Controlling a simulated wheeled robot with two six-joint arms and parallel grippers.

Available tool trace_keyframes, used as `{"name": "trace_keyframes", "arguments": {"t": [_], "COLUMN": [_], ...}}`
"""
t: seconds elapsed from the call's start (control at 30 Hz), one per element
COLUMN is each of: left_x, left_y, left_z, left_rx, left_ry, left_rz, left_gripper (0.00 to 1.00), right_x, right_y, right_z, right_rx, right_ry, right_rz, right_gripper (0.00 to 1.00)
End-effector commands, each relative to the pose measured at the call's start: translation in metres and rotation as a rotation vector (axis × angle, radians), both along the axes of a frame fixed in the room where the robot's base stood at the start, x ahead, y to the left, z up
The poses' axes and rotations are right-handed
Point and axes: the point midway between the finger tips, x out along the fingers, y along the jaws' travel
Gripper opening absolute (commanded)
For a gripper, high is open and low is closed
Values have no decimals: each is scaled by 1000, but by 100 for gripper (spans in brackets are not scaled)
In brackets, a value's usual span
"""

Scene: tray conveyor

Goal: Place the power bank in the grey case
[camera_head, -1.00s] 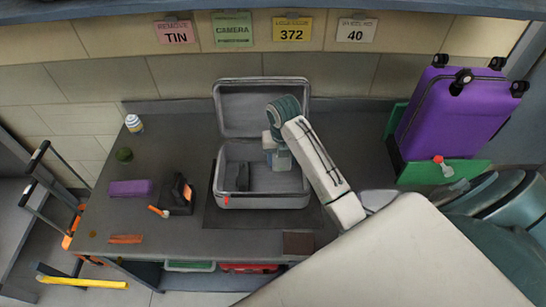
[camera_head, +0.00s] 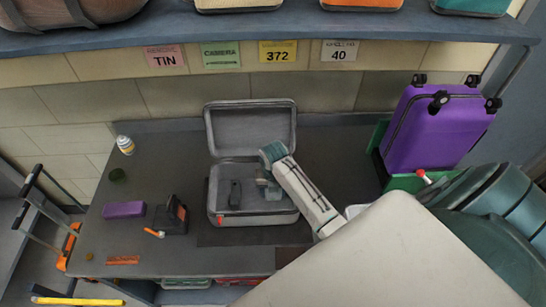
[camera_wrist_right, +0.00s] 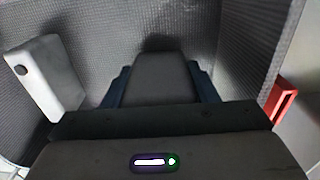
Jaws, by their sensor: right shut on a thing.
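The grey case (camera_head: 250,218) stands open on the table, its lid (camera_head: 251,130) raised at the back. My right gripper (camera_head: 271,190) reaches down into the right part of the case, and its tips are partly hidden. In the right wrist view, its dark blue fingers are shut on a dark grey block (camera_wrist_right: 155,78), which I take as the power bank. The case's ribbed lining (camera_wrist_right: 90,30) lies around and below it; I cannot tell whether the block touches the floor. A dark upright object (camera_head: 235,193) is in the left of the case. My left gripper is not in view.
A pale object with a dark dot (camera_wrist_right: 45,75) is beside the held block. Left of the case are a dark device (camera_head: 172,216), a purple box (camera_head: 124,209) and a small bottle (camera_head: 125,145). A purple suitcase (camera_head: 435,130) stands at the right. A shelf (camera_head: 290,30) runs above.

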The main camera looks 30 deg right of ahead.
Motion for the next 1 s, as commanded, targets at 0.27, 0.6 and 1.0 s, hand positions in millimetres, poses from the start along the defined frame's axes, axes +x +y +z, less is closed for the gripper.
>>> {"name": "trace_keyframes", "arguments": {"t": [0.27,0.6,1.0], "left_x": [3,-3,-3], "left_y": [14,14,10], "left_z": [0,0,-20], "left_rx": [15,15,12], "left_ry": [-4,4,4], "left_rz": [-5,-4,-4], "left_gripper": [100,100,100], "right_x": [0,0,2], "right_y": [0,0,0], "right_z": [-2,-2,40], "right_rx": [1,1,-1], "right_ry": [-1,-1,-8], "right_rz": [0,1,2], "right_gripper": [25,74,74]}}
